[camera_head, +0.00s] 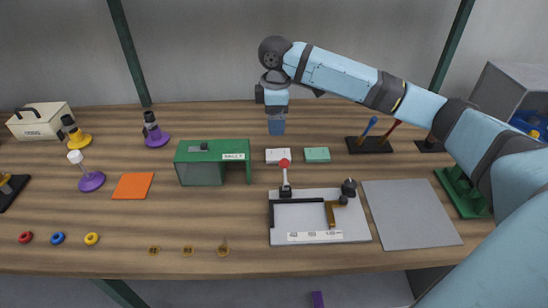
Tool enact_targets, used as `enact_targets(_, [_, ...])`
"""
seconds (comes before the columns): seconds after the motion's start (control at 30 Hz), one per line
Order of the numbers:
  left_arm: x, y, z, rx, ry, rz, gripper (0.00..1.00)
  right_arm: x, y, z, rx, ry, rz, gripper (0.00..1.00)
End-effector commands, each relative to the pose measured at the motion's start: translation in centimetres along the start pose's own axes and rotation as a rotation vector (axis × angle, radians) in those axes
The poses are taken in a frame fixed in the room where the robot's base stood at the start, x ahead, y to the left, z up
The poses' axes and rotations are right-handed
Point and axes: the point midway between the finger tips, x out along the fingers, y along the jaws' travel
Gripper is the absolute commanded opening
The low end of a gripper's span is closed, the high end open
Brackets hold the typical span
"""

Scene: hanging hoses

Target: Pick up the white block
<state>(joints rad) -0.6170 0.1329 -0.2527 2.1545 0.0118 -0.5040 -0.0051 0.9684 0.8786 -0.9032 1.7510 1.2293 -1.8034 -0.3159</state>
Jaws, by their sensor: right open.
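The white block (278,156) lies flat on the wooden table, in the middle, just right of the green box. A dark spot shows on its top. My right gripper (276,124) points down above and slightly behind the white block in this view, apart from it. It is open. Its blue lower end is small, and the gap between the fingers cannot be made out. My left gripper is not in view.
A teal block (317,155) lies close to the right. A green box (201,165) stands left. A red-topped lever (285,178) rises in front, on a pale tray (350,225). A grey mat (411,214) lies right.

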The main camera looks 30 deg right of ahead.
Motion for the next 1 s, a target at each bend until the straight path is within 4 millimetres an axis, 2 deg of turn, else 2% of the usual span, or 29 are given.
enact_targets(0.03, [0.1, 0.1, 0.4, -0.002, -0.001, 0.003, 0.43, 1.4, -0.1, 0.1, 0.000, -0.004, -0.003, 0.83])
enact_targets(0.23, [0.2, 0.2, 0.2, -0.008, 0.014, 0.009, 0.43, 5.1, 0.0, 0.0, 0.001, -0.002, -0.002, 0.83])
enact_targets(0.57, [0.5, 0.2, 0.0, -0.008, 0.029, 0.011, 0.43, 7.4, 0.0, -0.1, 0.000, 0.000, -0.001, 0.83])
enact_targets(0.83, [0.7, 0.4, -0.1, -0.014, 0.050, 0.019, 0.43, 11.3, 0.2, -0.1, 0.001, -0.001, -0.001, 0.83])
enact_targets(1.0, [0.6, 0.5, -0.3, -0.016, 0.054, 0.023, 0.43, 11.7, 0.2, -0.1, 0.000, 0.001, 0.001, 0.83])
